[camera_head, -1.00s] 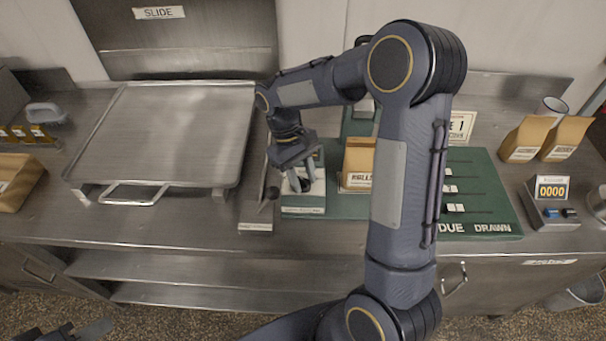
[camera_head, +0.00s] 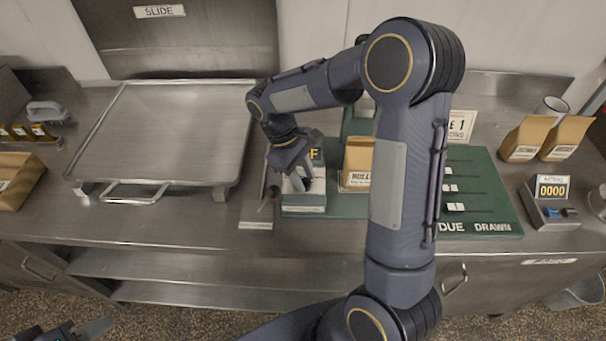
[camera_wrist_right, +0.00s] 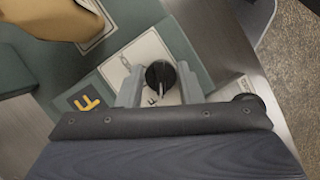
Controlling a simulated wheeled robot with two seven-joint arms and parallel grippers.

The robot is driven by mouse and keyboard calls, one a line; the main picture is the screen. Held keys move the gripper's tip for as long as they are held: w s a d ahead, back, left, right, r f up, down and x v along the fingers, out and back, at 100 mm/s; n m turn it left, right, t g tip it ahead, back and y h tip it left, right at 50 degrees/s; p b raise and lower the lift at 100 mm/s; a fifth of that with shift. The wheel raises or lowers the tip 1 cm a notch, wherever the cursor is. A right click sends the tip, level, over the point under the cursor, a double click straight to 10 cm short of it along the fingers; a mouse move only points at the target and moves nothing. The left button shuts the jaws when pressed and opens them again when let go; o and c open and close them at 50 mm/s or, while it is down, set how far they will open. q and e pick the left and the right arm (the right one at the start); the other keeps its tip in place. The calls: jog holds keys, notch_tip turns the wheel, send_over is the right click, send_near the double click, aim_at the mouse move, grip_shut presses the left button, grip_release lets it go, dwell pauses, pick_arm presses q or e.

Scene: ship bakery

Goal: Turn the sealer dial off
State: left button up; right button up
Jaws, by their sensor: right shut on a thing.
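The sealer (camera_head: 304,209) is a small green and cream box on the counter, left of a paper bag. Its dial (camera_wrist_right: 160,74) is a round black knob with a pale pointer line, on a cream plate in the right wrist view. My right gripper (camera_head: 297,183) reaches down onto the sealer. In the wrist view its fingers (camera_wrist_right: 160,87) stand on both sides of the dial, shut on it. In the head view the fingers hide the dial. A yellow letter F (camera_wrist_right: 86,103) shows beside the plate. My left gripper (camera_head: 75,332) is partly cut off at the bottom left edge.
A large metal tray (camera_head: 168,96) lies left of the sealer. A paper bag (camera_head: 356,163) stands close on its right, with a green board (camera_head: 485,207) beyond. A counter device reading 0000 (camera_head: 551,203) stands far right. My right arm covers part of the counter.

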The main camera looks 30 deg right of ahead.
jog(key=o, duration=1)
jog(key=shift+c, duration=0.2)
jog(key=v, duration=0.7)
jog(key=shift+w+r+b, duration=0.15)
jog(key=shift+r+b, duration=0.2)
jog(key=shift+b, duration=0.05)
jog(key=shift+a, duration=0.1)
